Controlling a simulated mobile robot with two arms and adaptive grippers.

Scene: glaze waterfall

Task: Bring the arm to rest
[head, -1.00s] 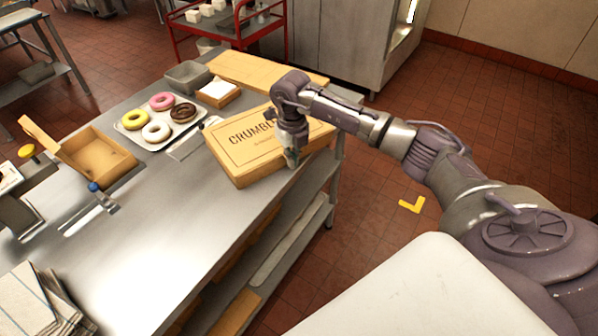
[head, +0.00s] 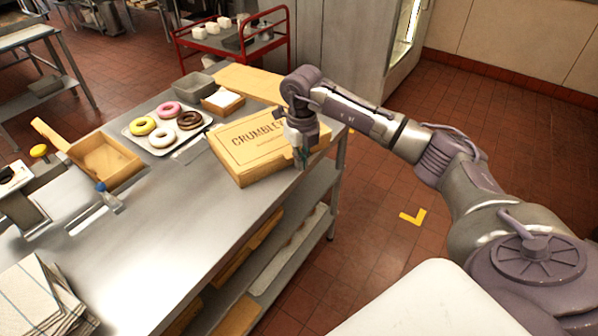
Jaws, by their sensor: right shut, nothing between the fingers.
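My right arm reaches in from the right side of the head view. My right gripper (head: 301,157) points down in front of the right end of a closed cardboard box (head: 250,150) with CRUMBLE-like lettering. It is shut and empty; I cannot tell whether it touches the box. The box lies on the steel table (head: 165,230) near its right edge. My left gripper is out of view.
A tray (head: 130,131) with several donuts stands left of the box. An open cardboard box (head: 105,160), a grey bin (head: 193,85) and folded cloths (head: 40,297) are also on the table. A red cart (head: 235,45) stands behind.

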